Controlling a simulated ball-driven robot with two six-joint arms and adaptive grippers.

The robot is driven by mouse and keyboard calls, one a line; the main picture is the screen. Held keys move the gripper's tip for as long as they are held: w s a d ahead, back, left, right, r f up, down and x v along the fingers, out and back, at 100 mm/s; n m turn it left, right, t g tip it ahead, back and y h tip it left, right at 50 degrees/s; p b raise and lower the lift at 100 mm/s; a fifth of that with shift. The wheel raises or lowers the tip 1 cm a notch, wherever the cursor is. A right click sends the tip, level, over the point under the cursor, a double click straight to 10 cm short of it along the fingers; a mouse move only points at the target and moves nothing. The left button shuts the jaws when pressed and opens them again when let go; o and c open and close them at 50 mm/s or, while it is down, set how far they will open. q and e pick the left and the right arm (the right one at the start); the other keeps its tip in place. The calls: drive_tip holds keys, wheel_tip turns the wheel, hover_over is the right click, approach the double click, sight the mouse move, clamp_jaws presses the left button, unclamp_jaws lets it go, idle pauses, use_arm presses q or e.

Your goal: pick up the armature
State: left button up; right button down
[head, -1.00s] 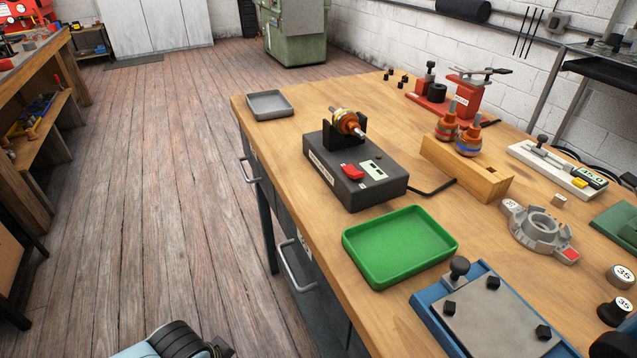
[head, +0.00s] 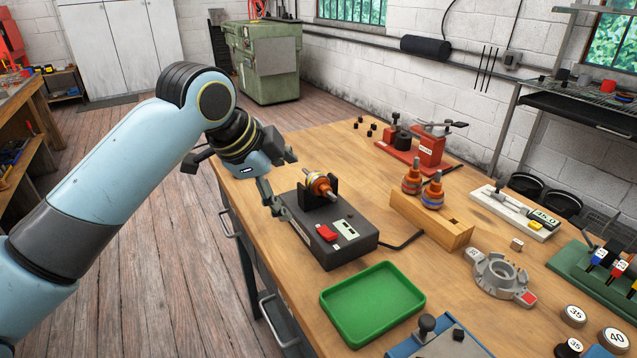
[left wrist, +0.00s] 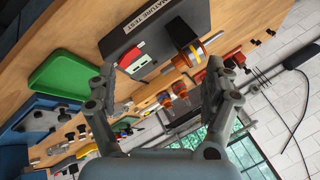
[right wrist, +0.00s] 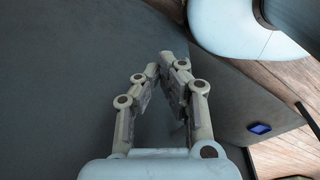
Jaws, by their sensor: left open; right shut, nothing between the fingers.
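An armature (head: 319,184) with an orange winding and a steel shaft lies across a dark cradle on the grey tester box (head: 350,250). It also shows in the left wrist view (left wrist: 193,50). Two more armatures, one (head: 411,178) behind the other (head: 433,193), stand upright in a wooden block (head: 425,222). My left gripper (head: 281,180) is open and empty, just left of the cradle and apart from the armature. Its spread fingers show in the left wrist view (left wrist: 160,82). My right gripper (right wrist: 166,68) is shut and empty before a dark grey surface, outside the head view.
A green tray (head: 372,300) lies in front of the tester. A red fixture (head: 425,150) stands at the back, and a grey metal housing (head: 497,275) lies to the right.

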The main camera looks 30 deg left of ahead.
sight(313, 181)
use_arm(q)
drive_tip(key=shift+m, duration=0.9)
drive_tip(key=w, duration=0.4)
drive_tip(key=w+f, duration=0.1)
drive_tip(key=w, duration=0.1)
drive_tip(key=shift+w+a+f, duration=0.1)
drive_tip(key=shift+w+a, duration=0.2)
drive_tip(key=shift+w, duration=0.05)
drive_tip(key=x, duration=0.6)
drive_tip(key=shift+w+d+r+p, duration=0.2)
drive_tip(key=shift+w+r+p, duration=0.05)
drive_tip(key=shift+w+p, duration=0.1)
drive_tip(key=shift+s+f, duration=0.15)
drive_tip(key=shift+s, duration=0.05)
clamp_jaws()
